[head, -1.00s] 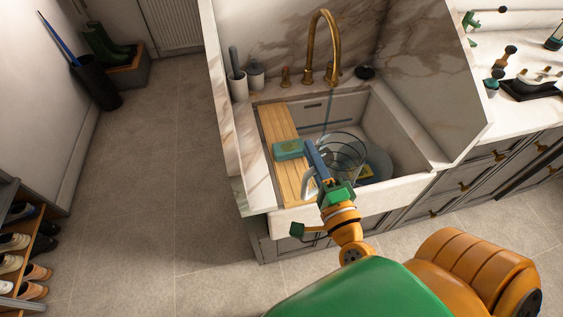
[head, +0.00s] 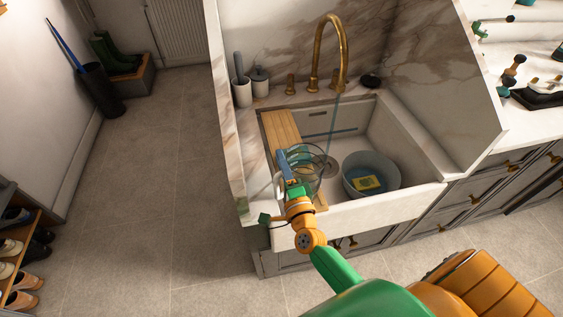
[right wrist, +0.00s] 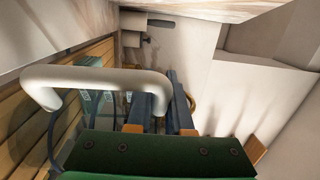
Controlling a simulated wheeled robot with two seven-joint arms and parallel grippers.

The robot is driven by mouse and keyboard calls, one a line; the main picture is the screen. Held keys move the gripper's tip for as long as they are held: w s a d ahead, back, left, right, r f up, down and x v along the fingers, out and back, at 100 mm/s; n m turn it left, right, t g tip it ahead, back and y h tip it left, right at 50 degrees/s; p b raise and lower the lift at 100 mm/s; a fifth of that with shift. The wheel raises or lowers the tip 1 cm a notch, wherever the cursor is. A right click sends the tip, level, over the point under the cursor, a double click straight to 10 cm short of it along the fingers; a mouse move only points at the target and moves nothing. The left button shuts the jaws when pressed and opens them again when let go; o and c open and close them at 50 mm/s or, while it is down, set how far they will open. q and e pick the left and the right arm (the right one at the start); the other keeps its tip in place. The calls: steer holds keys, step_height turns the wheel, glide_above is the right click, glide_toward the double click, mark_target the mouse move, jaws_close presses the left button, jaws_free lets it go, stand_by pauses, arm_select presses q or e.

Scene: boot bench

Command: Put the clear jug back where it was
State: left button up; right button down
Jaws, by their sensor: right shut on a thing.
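The clear jug (head: 312,170) is see-through, with a pale handle that shows large in the right wrist view (right wrist: 95,76). My right gripper (head: 288,172) is shut on the jug at its handle side. The jug is over the left part of the sink, at the slatted wooden board (head: 281,127). I cannot tell whether its base touches the board. The dark fingers of the right gripper (right wrist: 163,98) also show in the wrist view, beside the handle. My left gripper is not in view.
A grey round tub (head: 371,183) with a yellow-and-green packet (head: 367,183) stands in the white sink (head: 415,150). A thin bluish stream falls from the brass tap (head: 341,60). Two lidded or brush-holding pots (head: 250,88) stand behind the board.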

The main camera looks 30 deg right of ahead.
steer(key=c, duration=0.8)
jaws_free()
steer(key=s+a+b, duration=0.1)
steer(key=s+a, duration=0.1)
steer(key=s, duration=1)
steer(key=s+a+f+n+g+y, duration=0.2)
steer(key=f+n, duration=0.2)
steer(key=f, duration=0.3)
steer(key=s+a+f+n+g+y, duration=0.1)
steer(key=f+n+g, duration=0.25)
steer(key=f, duration=0.45)
steer(key=s+a+f+n+g+y, duration=0.2)
steer(key=f+n, duration=0.3)
steer(key=f, duration=0.2)
steer(key=s+d+f+n+g, duration=0.1)
steer(key=s+f+n+g, duration=0.2)
steer(key=s+f, duration=0.2)
steer(key=s+d+f+n+g+h, duration=0.1)
steer(key=s+d+f+n+g, duration=0.1)
steer(key=s, duration=0.7)
steer(key=s+d+f+n+g+h, duration=0.1)
steer(key=s+d+f+n+g, duration=0.1)
steer(key=s+f+n+g, duration=0.2)
steer(key=shift+s+f+n+g, duration=0.2)
steer(key=shift+s+f+g, duration=0.15)
steer(key=shift+s+f, duration=0.7)
steer(key=shift+s+f+n+g, duration=0.15)
steer(key=shift+s+f+g, duration=0.15)
steer(key=shift+s+f, duration=0.65)
